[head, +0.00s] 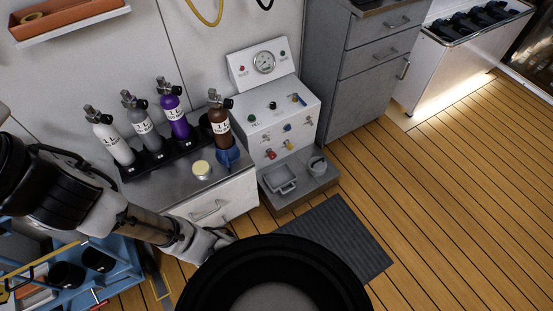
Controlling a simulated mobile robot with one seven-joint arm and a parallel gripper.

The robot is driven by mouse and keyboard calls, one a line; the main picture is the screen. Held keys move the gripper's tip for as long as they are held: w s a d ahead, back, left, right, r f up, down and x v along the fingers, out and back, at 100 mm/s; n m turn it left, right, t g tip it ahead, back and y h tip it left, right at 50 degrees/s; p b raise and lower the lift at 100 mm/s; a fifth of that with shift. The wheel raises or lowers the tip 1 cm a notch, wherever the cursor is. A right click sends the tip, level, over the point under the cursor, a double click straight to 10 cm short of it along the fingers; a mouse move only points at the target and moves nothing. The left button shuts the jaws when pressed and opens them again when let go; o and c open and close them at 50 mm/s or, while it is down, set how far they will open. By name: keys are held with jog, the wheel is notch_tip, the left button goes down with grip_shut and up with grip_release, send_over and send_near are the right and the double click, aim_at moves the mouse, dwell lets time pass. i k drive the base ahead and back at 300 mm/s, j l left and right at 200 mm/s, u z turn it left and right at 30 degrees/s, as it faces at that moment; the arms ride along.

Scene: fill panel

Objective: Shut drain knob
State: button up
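The white fill panel (262,133) stands against the wall right of the bench, with a round gauge (264,62) on its raised back. Its sloped top carries a green knob (252,118), a black knob (273,105) and a blue-handled valve (299,98). Its front face carries several small blue, red and yellow fittings, including a red one (270,154). Labels are too small to read, so I cannot tell which knob is the drain. My gripper (226,238) is low, in front of the bench drawer and apart from the panel; its fingers are not clear.
Several bottles (174,114) stand in a black rack on the bench, with a brown bottle (220,120) nearest the panel. A yellow-lidded jar (201,169) and a blue funnel (228,157) are at the bench edge. A dark mat (345,240) lies on open wooden floor.

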aim_at(272, 156)
jog(key=i+l+u, duration=0.25)
jog(key=i+l, duration=0.15)
jog(key=l, duration=0.25)
jog(key=i+l+u, duration=0.15)
jog(key=l, duration=0.15)
